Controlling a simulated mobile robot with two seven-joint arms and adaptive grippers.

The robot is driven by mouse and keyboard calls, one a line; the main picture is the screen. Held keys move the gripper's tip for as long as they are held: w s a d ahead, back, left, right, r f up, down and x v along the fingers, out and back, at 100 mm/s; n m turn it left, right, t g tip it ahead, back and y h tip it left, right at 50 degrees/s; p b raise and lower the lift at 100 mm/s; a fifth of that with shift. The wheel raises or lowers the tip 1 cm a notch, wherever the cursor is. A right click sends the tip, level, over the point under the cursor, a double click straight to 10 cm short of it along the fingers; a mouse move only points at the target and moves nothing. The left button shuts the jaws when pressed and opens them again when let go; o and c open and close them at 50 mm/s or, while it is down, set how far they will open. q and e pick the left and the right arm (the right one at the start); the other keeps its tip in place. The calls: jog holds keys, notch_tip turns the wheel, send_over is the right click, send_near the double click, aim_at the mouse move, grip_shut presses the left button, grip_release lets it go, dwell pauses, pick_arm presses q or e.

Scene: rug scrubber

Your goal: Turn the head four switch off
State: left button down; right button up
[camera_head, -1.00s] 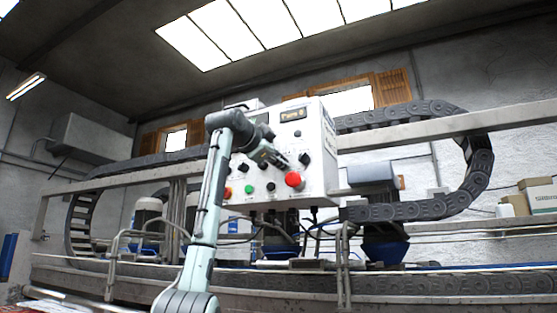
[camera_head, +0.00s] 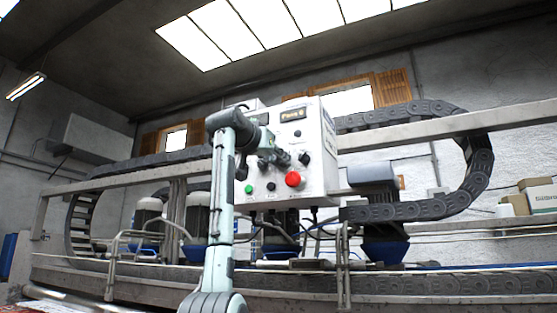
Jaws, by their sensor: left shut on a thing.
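A white control box (camera_head: 316,184) hangs above the machine rail, its front panel facing me. A black knob (camera_head: 304,157) sits on the panel's right side, and a lower black knob (camera_head: 271,187) sits beside a green button (camera_head: 249,189). The labels are too small to read, so I cannot tell which is the head four switch. My left gripper (camera_head: 268,162) is at the middle of the panel, left of the right-hand knob and above the lower one. It is shut on a small dark switch, largely hidden by the fingers. My right gripper is out of view.
A large red stop button (camera_head: 293,179) sticks out just below and right of the gripper. A small display (camera_head: 294,114) is above. Grey metal rails (camera_head: 455,123) and a black cable chain (camera_head: 478,170) run behind and right of the box.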

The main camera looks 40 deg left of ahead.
pick_arm(q)
jog(key=shift+f+n, duration=0.1)
jog(key=shift+n, duration=0.8)
jog(key=c, duration=1.3)
grip_release()
jog(key=shift+s, duration=0.1)
jog(key=v, duration=1.2)
